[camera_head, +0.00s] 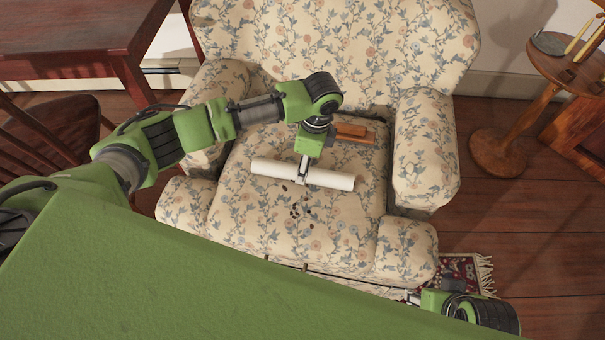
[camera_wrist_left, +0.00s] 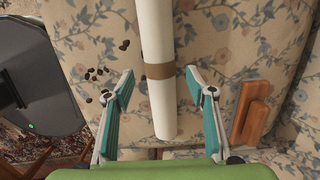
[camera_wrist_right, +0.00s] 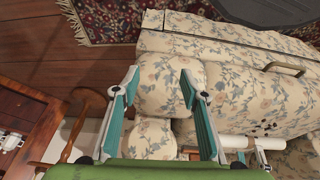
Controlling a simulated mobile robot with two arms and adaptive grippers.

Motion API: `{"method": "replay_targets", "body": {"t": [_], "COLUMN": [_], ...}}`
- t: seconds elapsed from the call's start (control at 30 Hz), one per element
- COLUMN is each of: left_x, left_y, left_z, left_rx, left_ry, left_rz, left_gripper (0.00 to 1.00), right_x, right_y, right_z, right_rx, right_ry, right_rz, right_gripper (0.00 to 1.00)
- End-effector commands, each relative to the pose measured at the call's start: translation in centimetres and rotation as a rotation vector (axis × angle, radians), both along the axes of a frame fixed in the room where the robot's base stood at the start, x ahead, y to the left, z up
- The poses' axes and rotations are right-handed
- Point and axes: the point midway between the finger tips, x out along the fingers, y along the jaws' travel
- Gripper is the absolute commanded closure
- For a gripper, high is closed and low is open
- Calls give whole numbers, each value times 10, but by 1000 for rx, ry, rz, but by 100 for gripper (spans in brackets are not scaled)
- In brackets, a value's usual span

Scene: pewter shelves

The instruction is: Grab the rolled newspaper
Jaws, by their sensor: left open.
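The rolled newspaper (camera_head: 328,179) is a white roll lying across the seat of the floral armchair. A brown band (camera_wrist_left: 158,71) wraps it in the left wrist view. My left gripper (camera_head: 303,180) is over the middle of the roll, pointing down. In the left wrist view my left gripper (camera_wrist_left: 163,83) is open, with one finger on each side of the roll near the band. I cannot tell whether the fingers touch it. My right gripper (camera_wrist_right: 158,77) is open and empty beside the chair, above its front corner; the roll's end (camera_wrist_right: 225,141) shows beyond it.
The armchair (camera_head: 425,150) has raised arms on both sides and a tall back. Brown wooden pieces (camera_head: 353,133) lie on the seat behind the roll. Small dark bits (camera_head: 301,211) lie in front. A round side table (camera_head: 560,75) stands right; a wooden table (camera_head: 80,40) stands left.

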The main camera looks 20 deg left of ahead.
Motion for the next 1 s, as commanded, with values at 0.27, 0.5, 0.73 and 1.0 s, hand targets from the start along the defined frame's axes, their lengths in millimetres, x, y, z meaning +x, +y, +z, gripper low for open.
{"method": "replay_targets", "body": {"t": [0.27, 0.5, 0.73, 1.0], "left_x": [-1, 0, 0, 0], "left_y": [6, 6, 5, 5], "left_z": [-32, -34, -34, -33], "left_rx": [1, 0, 0, 0], "left_ry": [0, -2, -1, -2], "left_rz": [0, -1, -1, -1], "left_gripper": [49, 49, 94, 95], "right_x": [-6, -6, -6, -6], "right_y": [-1, -1, -1, -1], "right_z": [10, 11, 10, 10], "right_rx": [0, 0, 0, 0], "right_ry": [-8, -8, -8, -8], "right_rz": [-1, -1, -1, -1], "right_gripper": [60, 60, 60, 60]}}
